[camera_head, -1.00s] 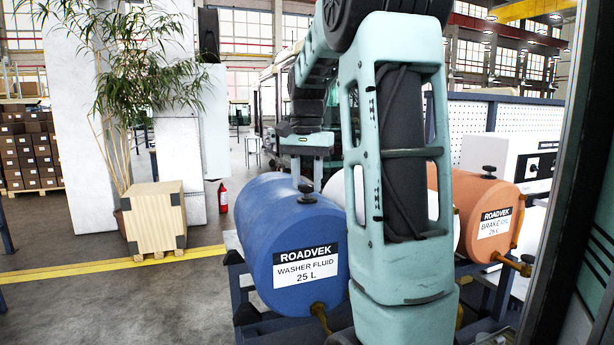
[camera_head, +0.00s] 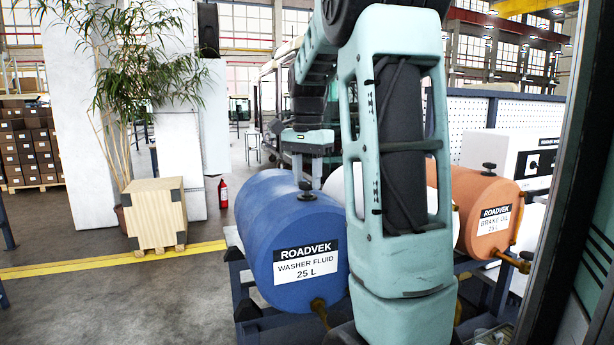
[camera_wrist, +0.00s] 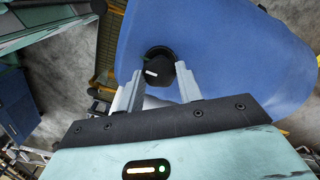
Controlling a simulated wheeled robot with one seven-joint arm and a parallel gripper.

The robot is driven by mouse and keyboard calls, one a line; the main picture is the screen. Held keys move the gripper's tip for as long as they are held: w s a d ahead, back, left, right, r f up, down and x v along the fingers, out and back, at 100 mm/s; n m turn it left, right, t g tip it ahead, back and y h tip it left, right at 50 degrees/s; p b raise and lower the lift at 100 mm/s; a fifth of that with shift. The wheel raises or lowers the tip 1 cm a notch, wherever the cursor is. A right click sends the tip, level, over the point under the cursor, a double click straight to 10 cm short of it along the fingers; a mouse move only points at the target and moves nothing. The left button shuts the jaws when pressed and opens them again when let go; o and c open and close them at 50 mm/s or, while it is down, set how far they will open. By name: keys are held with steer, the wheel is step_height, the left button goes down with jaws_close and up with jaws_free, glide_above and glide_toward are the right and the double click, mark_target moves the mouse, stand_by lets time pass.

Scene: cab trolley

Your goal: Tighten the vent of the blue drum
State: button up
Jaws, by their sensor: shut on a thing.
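The blue drum (camera_head: 265,215), labelled washer fluid, lies on its side on a dark blue frame. Its black vent (camera_head: 307,191) stands on top near the labelled end. My gripper (camera_head: 308,180) comes down on the vent from above. In the wrist view, my gripper's two grey fingers (camera_wrist: 160,82) are shut on the black vent knob (camera_wrist: 158,70), one on each side. The knob carries a short white mark that points to the left. The blue drum (camera_wrist: 225,55) fills the area beyond the fingers. How tight the vent is cannot be seen.
An orange brake oil drum (camera_head: 484,215) with its own black vent (camera_head: 489,169) lies to the right. A white drum between them is mostly hidden behind my arm. A wooden crate (camera_head: 157,215) stands on the floor at left. A dark post (camera_head: 560,170) rises at right.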

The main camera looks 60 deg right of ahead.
mark_target(307, 182)
steer(key=o, duration=1)
steer(key=shift+r, duration=0.1)
step_height(307, 182, up, 17)
steer(key=shift+r+b, duration=0.15)
steer(key=shift+b, duration=0.5)
